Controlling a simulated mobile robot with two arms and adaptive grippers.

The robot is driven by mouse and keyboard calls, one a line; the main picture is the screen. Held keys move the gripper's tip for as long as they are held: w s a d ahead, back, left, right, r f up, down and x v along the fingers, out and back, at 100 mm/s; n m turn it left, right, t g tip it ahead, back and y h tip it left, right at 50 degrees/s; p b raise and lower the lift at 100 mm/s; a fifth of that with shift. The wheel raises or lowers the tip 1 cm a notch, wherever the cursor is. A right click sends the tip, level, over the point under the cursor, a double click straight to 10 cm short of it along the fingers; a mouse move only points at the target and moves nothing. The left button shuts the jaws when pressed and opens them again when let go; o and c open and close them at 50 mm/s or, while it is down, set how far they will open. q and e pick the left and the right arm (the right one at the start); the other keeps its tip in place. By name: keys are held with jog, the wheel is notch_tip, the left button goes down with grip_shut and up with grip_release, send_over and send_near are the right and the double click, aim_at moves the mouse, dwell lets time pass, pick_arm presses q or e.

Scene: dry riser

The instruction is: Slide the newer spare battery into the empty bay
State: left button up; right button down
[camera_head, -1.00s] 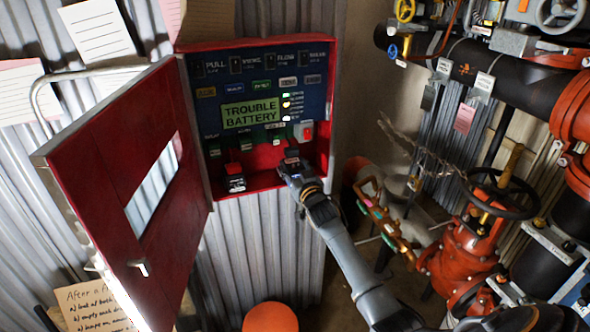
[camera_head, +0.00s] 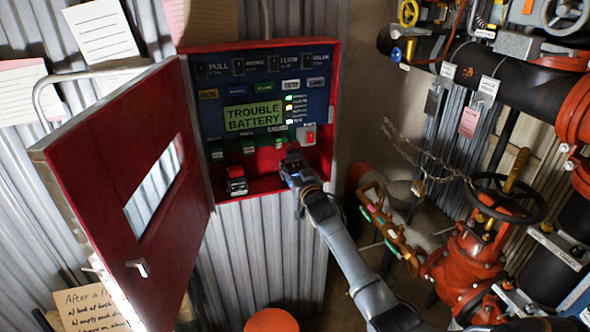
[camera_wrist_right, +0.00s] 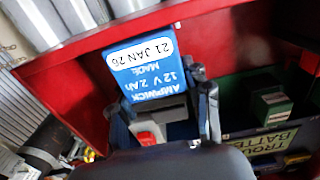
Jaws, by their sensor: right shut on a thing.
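My right gripper (camera_head: 291,166) reaches into the open red cabinet (camera_head: 335,110), at the right part of its bottom shelf. In the right wrist view the gripper (camera_wrist_right: 165,110) is shut on a battery (camera_wrist_right: 142,70) with a blue label, which reads upside down "AMPWICK 12 V 2 Ah, MADE 21 JAN 26". In the head view the gripper mostly hides this battery. I cannot tell whether it is fully seated. Another dark battery with a red top (camera_head: 237,182) stands at the left of the shelf. My left gripper is not in view.
The panel display (camera_head: 253,115) reads "TROUBLE BATTERY". A red switch (camera_head: 309,134) is at its lower right. The cabinet door (camera_head: 120,185) stands open to the left. Pipes and a red valve (camera_head: 468,250) are on the right.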

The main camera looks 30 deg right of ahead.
jog(key=shift+b+x, duration=0.55)
jog(key=shift+x, duration=0.25)
jog(key=c, duration=0.5)
grip_release()
jog(key=shift+s+r, duration=0.1)
jog(key=shift+r, duration=0.1)
jog(key=shift+a+f, duration=0.1)
jog(key=shift+f, duration=0.2)
jog(key=shift+s, duration=0.3)
jog(key=v, duration=1.1)
jog(key=shift+s+a+r, duration=0.1)
jog(key=shift+s+r, duration=0.1)
jog(key=shift+r, duration=0.05)
